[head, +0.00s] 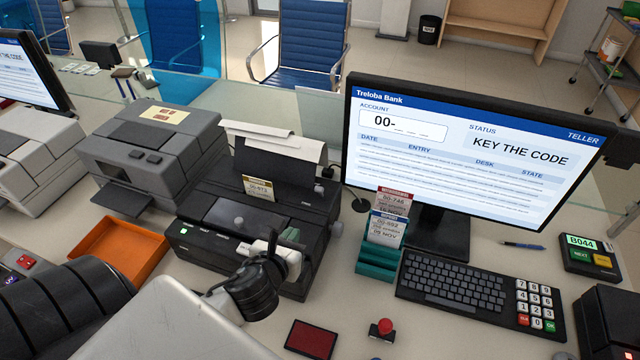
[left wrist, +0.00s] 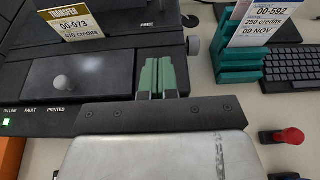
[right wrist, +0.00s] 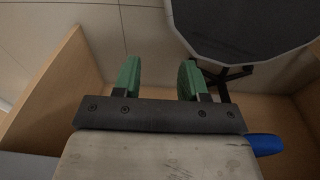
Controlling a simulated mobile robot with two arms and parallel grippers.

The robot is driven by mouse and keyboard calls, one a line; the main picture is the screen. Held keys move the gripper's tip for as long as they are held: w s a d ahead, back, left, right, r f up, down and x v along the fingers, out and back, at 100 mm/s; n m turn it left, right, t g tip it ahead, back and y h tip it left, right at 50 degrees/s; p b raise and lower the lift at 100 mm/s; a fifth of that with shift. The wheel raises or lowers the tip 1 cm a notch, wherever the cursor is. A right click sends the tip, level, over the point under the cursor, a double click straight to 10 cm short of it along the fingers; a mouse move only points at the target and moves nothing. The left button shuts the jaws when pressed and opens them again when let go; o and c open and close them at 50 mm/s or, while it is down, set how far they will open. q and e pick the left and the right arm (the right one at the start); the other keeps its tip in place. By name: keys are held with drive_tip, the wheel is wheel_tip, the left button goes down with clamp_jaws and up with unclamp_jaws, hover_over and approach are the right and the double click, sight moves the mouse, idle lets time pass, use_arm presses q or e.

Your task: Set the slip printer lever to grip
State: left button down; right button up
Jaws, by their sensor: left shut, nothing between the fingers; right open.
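The black slip printer (head: 215,213) stands on the counter in the middle of the head view, with a slip standing at its back. In the left wrist view its top and front (left wrist: 95,78) fill the left side. The word FREE is printed near its right edge, and a dark lever-like piece (left wrist: 190,20) stands beside it; its exact setting is hard to tell. My right gripper (right wrist: 160,78) is open and empty, away from the printer.
A teal slip holder (head: 378,262), monitor (head: 455,150) and keyboard (head: 450,285) are right of the printer. A red-knobbed stamp (head: 382,328) and red pad (head: 311,339) lie in front. An orange tray (head: 118,250) is left. The right wrist view shows wooden panels (right wrist: 55,85).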

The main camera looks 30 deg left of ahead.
sight(308, 223)
use_arm(q)
drive_tip(key=shift+r, duration=0.1)
drive_tip(key=shift+s+r, duration=0.1)
drive_tip(key=shift+s, duration=0.15)
drive_tip(key=shift+s+d+r, duration=0.1)
drive_tip(key=shift+s, duration=0.2)
drive_tip(key=shift+w, duration=0.15)
drive_tip(key=p+x, duration=0.1)
drive_tip(key=x, duration=0.9)
drive_tip(key=shift+w, duration=0.3)
drive_tip(key=shift+w+a+r+p, duration=0.25)
drive_tip(key=shift+w+r+p, duration=0.5)
drive_tip(key=shift+w, duration=0.25)
drive_tip(key=shift+w+a+r, duration=0.1)
drive_tip(key=shift+w+a, duration=0.05)
drive_tip(key=shift+w, duration=0.35)
use_arm(e)
drive_tip(key=shift+s+d+r, duration=0.1)
drive_tip(key=shift+s+r, duration=0.45)
drive_tip(key=shift+r, duration=0.2)
drive_tip(key=shift+s+d+r, duration=0.1)
drive_tip(key=shift+s+r, duration=0.4)
drive_tip(key=shift+r, duration=0.2)
use_arm(q)
drive_tip(key=shift+w, duration=0.15)
